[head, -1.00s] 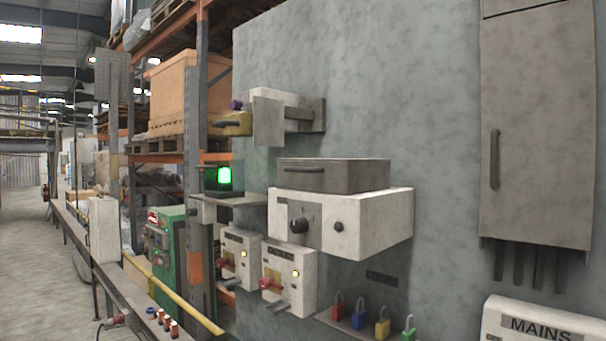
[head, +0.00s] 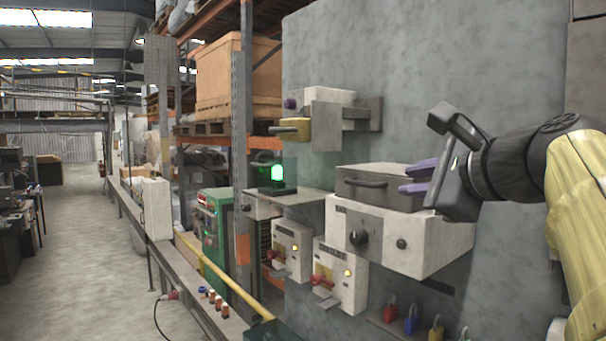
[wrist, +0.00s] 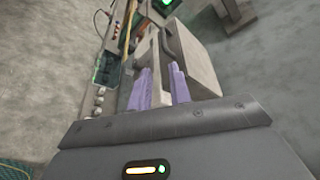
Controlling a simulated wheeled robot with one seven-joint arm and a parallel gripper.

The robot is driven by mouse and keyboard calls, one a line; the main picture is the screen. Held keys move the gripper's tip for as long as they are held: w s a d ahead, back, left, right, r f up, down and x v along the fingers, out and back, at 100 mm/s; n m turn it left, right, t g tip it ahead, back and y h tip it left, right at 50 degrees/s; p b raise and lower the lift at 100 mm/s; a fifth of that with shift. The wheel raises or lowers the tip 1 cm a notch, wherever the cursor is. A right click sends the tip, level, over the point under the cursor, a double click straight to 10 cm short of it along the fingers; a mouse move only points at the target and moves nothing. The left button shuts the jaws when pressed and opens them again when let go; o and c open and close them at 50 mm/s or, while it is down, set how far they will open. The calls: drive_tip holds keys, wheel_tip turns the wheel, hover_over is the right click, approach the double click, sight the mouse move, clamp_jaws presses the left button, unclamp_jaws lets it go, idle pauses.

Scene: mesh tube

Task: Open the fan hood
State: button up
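The grey hood (head: 372,188) sits closed on top of a white wall box (head: 385,235) with two dark knobs. A dark bar handle (head: 364,182) runs along its front face. I take this to be the fan hood, as no readable label confirms it. In the head view the fingers overlap the hood's right part. In the wrist view the fingers (wrist: 160,86) point toward the hood and its handle (wrist: 166,43); I see no contact.
A green lamp (head: 278,173) stands on a shelf left of the hood. Two switch boxes with red handles (head: 322,281) hang below, and coloured padlocks (head: 411,320) at lower right. A white box with a flap (head: 326,125) is above. A yellow rail (head: 225,277) runs left.

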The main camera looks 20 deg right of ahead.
sight(360, 183)
drive_tip(key=shift+r, duration=0.4)
drive_tip(key=p+x, duration=0.5)
drive_tip(key=x, duration=1.2)
drive_tip(key=shift+w+p, duration=0.1)
drive_tip(key=shift+p, duration=0.2)
clamp_jaws()
drive_tip(key=shift+a, duration=0.1)
